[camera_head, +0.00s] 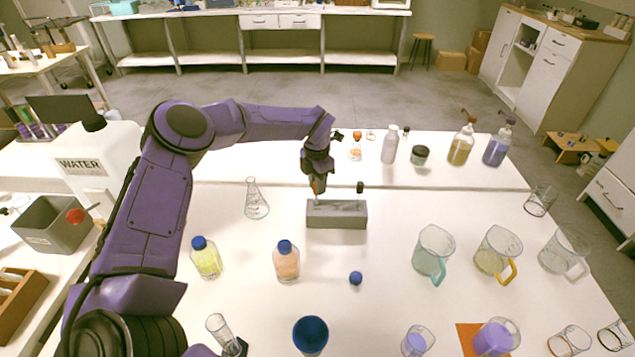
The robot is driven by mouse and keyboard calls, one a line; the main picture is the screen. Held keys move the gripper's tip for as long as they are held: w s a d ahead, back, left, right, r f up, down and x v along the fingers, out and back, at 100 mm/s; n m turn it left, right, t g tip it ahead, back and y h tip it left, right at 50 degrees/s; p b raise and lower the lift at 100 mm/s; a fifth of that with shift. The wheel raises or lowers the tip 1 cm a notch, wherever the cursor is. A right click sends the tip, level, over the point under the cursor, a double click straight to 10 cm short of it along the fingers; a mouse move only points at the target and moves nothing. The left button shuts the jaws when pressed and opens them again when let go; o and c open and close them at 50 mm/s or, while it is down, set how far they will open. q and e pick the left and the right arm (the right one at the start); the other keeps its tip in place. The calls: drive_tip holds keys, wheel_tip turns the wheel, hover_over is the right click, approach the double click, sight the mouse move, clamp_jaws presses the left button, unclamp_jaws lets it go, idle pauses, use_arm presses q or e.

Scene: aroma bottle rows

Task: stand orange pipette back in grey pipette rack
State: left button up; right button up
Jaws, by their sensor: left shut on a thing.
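The grey pipette rack (337,222) stands on the white table in the middle of the view. My left gripper (318,178) points down just above the rack's left part. It is shut on the orange pipette (316,187), of which only a small orange piece shows between the fingers. I cannot tell whether the pipette's lower end is inside the rack or just above it. A pipette with a dark top (360,187) stands upright at the rack's right part. My right gripper is not in view.
A conical flask (256,203) stands left of the rack. A yellow bottle (206,259), an orange bottle (286,263) and a small blue ball-like thing (356,278) are in front. Glass jugs (433,255) stand at right. Bottles (461,143) line the back.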

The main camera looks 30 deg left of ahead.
use_arm(q)
drive_tip(key=o, duration=0.7)
drive_tip(key=shift+r+p, duration=1.75)
drive_tip(key=shift+r, duration=0.75)
wheel_tip(320, 180, up, 5)
drive_tip(key=p, duration=0.3)
drive_tip(key=shift+r, duration=0.1)
